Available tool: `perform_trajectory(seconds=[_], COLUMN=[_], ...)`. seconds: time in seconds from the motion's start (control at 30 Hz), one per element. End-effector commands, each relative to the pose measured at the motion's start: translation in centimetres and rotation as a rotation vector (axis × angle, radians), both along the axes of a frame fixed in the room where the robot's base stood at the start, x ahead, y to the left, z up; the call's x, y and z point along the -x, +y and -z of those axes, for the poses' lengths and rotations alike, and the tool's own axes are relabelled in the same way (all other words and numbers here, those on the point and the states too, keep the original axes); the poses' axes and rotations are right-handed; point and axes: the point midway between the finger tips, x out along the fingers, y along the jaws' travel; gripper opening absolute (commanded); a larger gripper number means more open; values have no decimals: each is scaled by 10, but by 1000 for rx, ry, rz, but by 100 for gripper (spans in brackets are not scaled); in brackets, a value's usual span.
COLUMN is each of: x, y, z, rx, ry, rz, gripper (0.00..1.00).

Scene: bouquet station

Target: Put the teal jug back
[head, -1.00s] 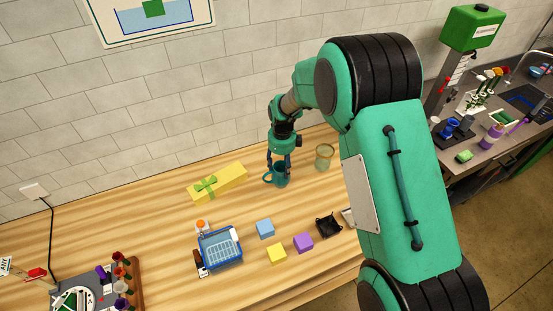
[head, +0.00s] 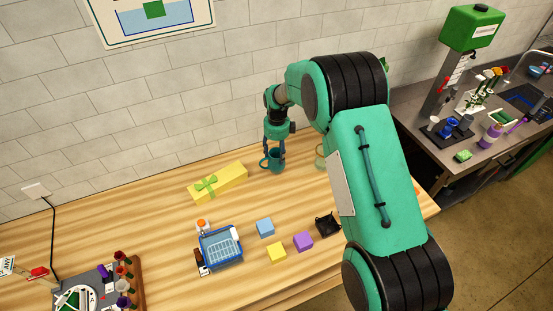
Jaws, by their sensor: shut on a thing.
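The teal jug (head: 277,166) is upright at the back of the wooden table, close to the wall, with its handle on the left. My gripper (head: 274,151) points down over it and is shut on the jug, its fingers at the jug's upper part. I cannot tell whether the jug's base touches the table.
A yellow gift box (head: 219,181) lies to the left of the jug. A glass jar (head: 320,156) stands to the right, partly hidden by my arm. A blue basket (head: 220,247), a blue block (head: 265,228), a yellow block (head: 276,253), a purple block (head: 303,241) and a black tray (head: 327,224) are nearer the front.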

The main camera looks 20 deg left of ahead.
Motion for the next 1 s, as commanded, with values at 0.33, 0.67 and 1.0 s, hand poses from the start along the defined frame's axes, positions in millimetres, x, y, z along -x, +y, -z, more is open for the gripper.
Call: perform_trajectory(seconds=[0.33,0.67,1.0], x=[0,0,0], y=[0,0,0], z=[14,34,37], rx=[0,-2,-1], ry=[0,-2,-1], rz=[0,0,0], gripper=[0,0,0])
